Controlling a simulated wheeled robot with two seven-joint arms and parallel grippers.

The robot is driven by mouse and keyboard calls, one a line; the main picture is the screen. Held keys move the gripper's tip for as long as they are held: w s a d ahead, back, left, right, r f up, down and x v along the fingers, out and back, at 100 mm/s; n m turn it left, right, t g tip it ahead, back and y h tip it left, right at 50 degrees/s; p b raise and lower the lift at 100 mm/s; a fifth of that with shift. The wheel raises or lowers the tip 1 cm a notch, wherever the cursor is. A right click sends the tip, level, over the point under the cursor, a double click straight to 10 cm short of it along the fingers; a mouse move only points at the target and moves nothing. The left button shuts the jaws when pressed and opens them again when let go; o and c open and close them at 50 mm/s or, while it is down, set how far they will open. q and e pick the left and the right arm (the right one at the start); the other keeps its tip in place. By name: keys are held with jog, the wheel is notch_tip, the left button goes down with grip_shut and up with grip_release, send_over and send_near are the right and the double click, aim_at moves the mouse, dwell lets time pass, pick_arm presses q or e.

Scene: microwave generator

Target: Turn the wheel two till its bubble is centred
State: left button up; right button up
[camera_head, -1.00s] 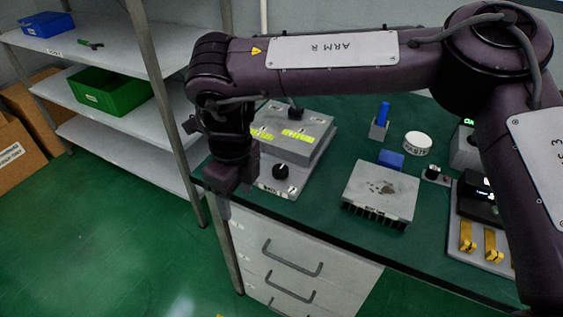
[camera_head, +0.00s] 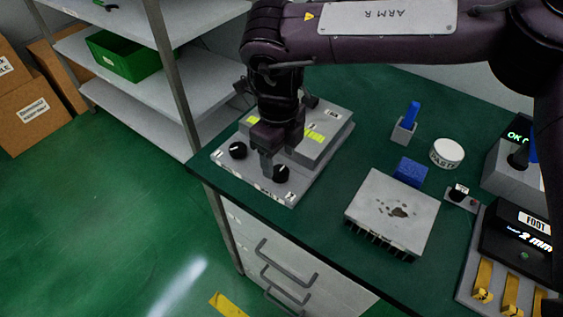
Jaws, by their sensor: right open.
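A grey levelling unit (camera_head: 225,163) sits at the left end of the green bench. It has two black wheels with white marks: one (camera_head: 238,150) at its left corner, one (camera_head: 281,174) nearer the front. The small wheel labels are too small to read. Yellow-green bubble vials show on its raised top, one at the right (camera_head: 313,136) and part of one behind my arm; I cannot make out the bubbles. My right gripper (camera_head: 280,149) points down over the unit, fingers apart, close beside the front wheel. Contact with that wheel is unclear. My left gripper is out of view.
A grey finned block (camera_head: 393,212) with dark spots lies to the right. Behind it are a blue block (camera_head: 411,171), a white round tin (camera_head: 447,153) and a holder (camera_head: 404,132) with a blue item. Metal shelves (camera_head: 140,85) stand left of the bench.

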aim_at(280, 171)
notch_tip(280, 171, down, 4)
jog(key=shift+w+d+r, duration=0.1)
jog(key=shift+d+r, duration=0.05)
jog(key=shift+f, duration=0.2)
jog(key=c, duration=1)
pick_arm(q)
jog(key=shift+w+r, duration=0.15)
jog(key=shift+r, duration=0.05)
